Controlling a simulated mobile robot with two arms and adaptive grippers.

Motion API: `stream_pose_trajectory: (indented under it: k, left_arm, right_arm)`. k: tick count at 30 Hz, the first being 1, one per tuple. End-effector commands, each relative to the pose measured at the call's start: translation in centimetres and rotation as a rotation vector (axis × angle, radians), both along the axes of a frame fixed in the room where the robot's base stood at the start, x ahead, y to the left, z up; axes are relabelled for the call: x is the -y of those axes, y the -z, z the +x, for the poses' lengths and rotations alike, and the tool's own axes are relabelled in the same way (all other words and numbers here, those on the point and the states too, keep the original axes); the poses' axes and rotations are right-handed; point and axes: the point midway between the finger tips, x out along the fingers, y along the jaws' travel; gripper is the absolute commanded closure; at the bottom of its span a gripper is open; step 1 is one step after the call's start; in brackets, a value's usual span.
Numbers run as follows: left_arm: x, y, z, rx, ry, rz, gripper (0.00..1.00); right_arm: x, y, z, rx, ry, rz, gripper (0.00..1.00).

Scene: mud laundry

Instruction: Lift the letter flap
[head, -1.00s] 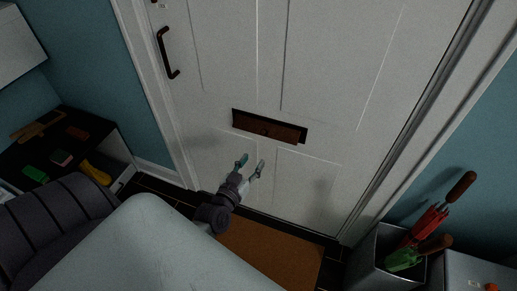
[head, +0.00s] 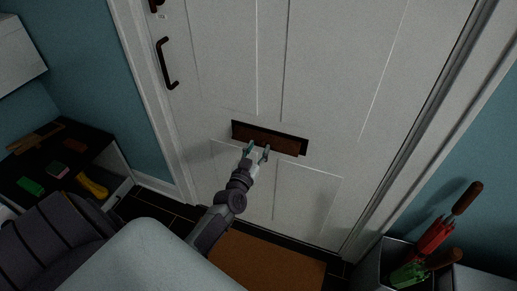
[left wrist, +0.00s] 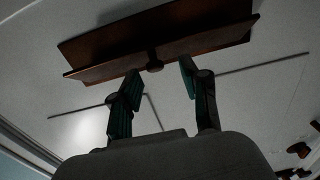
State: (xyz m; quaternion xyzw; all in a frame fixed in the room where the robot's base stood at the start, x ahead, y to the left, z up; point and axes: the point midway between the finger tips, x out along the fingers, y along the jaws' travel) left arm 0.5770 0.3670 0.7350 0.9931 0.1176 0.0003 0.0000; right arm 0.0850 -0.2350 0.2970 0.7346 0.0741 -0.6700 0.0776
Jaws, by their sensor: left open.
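The brown letter flap (head: 276,141) lies across the middle of the white door, below a dark strip. In the left wrist view the flap (left wrist: 105,69) spans the top, with a small dark knob (left wrist: 153,63) at its lower middle. My left gripper (head: 257,149) is open at the flap's lower edge. In the left wrist view its two teal-tipped fingers (left wrist: 160,78) are on either side of the knob, with a gap between them. I cannot tell whether a fingertip touches the flap. My right gripper is not in view.
A dark door handle (head: 167,64) is at upper left of the door (head: 330,60). A brown mat (head: 268,262) lies below. A shelf with small items (head: 60,165) stands left.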

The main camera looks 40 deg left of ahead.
Motion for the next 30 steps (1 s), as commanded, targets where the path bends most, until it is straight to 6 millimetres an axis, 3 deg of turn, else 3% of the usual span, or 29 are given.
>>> stream_pose_trajectory:
  k: [12, 20, 26, 30]
  left_arm:
    - [-0.2, 0.0, 0.9, 0.000, 0.000, 0.001, 0.54]
    - [-0.3, 0.0, 0.8, 0.000, -0.002, 0.001, 0.98]
    - [-0.4, -0.2, 0.8, 0.000, -0.004, 0.002, 1.00]
    - [-0.5, -0.9, 0.8, -0.025, -0.006, -0.004, 1.00]
  right_arm:
    - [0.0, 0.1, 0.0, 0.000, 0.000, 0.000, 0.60]
    - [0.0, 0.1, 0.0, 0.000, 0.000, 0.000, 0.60]
    - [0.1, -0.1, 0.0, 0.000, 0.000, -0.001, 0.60]
    - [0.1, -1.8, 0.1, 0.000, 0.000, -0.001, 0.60]
